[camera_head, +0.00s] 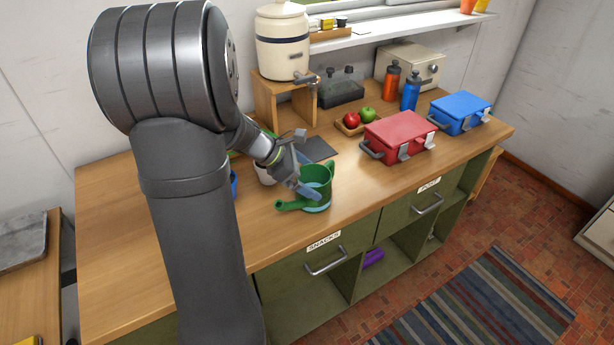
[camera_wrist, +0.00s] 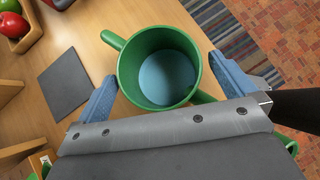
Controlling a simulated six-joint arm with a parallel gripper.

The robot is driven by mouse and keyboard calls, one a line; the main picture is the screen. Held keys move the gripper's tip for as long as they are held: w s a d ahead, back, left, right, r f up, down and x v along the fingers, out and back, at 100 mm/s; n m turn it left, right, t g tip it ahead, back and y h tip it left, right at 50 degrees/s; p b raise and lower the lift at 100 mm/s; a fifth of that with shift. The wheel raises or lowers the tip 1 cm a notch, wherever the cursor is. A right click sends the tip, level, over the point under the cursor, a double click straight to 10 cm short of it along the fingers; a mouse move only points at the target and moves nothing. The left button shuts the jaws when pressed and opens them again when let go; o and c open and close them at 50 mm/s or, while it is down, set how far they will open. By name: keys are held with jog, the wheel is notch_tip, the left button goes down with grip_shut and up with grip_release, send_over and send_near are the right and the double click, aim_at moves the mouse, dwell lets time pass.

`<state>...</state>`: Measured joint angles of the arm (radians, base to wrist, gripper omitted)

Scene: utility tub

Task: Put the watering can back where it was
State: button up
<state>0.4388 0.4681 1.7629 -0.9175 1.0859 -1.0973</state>
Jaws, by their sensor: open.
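The green watering can (camera_head: 317,184) stands upright on the wooden counter, near its front edge. Its spout points left in the head view. My gripper (camera_head: 300,185) is at the can, with its fingers open. In the wrist view, the can (camera_wrist: 148,45) sits between the two blue fingers of my gripper (camera_wrist: 160,90), and its light-blue inside bottom shows. The fingers are apart on either side of it; I cannot tell whether either one touches it. A dark square mat (camera_head: 318,149) lies flat and empty on the counter behind the can.
A red box (camera_head: 400,135) and a blue box (camera_head: 460,112) stand to the right. A tray with fruit (camera_head: 347,130) lies behind the can. A crock on a wooden stand (camera_head: 284,45) is at the back. A white item and a blue item are partly hidden by my arm.

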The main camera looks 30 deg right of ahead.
jog(key=v, duration=1.2)
jog(key=shift+d, duration=0.15)
jog(key=x, duration=1.1)
jog(key=shift+s+d+f, duration=0.1)
jog(key=shift+s+f, duration=0.05)
jog(key=shift+f, duration=0.1)
jog(key=shift+d, duration=0.2)
jog(key=shift+r, duration=1.7)
jog(key=shift+f, duration=0.1)
